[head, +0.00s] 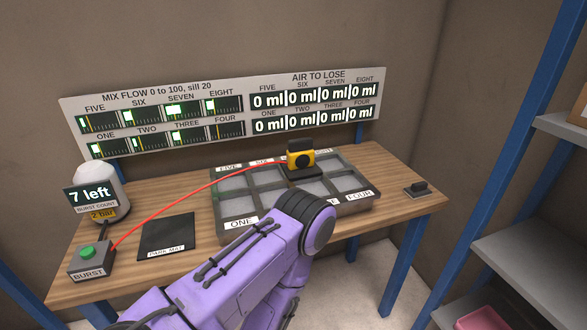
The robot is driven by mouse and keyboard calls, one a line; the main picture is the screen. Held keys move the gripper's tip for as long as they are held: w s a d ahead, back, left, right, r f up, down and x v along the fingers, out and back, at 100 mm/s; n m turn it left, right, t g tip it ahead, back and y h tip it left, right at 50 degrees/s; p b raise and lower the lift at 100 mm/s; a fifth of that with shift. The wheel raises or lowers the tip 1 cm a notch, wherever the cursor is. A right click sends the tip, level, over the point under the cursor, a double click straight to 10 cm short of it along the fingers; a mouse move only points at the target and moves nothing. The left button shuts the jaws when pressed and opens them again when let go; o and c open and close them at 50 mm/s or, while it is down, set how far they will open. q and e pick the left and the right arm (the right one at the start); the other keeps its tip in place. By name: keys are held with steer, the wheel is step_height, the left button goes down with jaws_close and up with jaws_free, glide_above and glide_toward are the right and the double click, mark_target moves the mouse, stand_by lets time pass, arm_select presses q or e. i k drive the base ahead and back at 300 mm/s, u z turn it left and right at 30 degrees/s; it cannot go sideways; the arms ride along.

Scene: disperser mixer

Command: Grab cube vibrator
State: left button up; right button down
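The cube vibrator (301,158) is a small yellow and black box with a round dark face and a black top part. It stands over the back middle of the divided tray (358,207). A dark flat piece (305,174) lies just below it; I cannot tell whether this is its foot. A red hose (190,190) runs from the vibrator to the burst box (91,259) at left. One purple arm of mine reaches over the table in front of the tray, with its dark rounded joint close before the vibrator. Neither gripper's fingers show.
A black park mat (166,236) lies empty left of the tray. A white burst counter (97,192) reads 7 left. A small dark block (417,188) sits at the table's right. Gauge and readout panels (225,112) stand behind. Blue-framed shelves (520,250) are at right.

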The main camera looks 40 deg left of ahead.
mark_target(300, 152)
steer(key=k, duration=0.25)
steer(key=u, duration=0.85)
